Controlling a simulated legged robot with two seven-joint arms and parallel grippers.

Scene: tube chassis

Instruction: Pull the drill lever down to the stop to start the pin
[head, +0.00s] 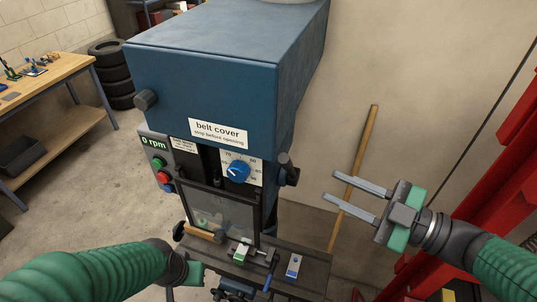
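A blue drill press (200,85) with a "belt cover" label stands in the middle of the head view. A dark lever with a black knob (288,170) sticks out at its right side; I cannot tell for certain that it is the drill lever. The display reads 0 rpm (153,143). A clear guard (222,212) hangs in front of the work area, so the drill bit and pin are not clear. My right gripper (331,186) is open and empty, right of the machine and apart from it. My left gripper (192,272) is low, left of the drill table; its fingers are not clear.
The dark drill table (310,270) carries a small green-and-white block (241,252) and a blue-and-white block (293,265). A wooden broomstick (355,175) leans on the wall behind my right gripper. A red frame (495,170) stands at right. A workbench (45,85) is at left.

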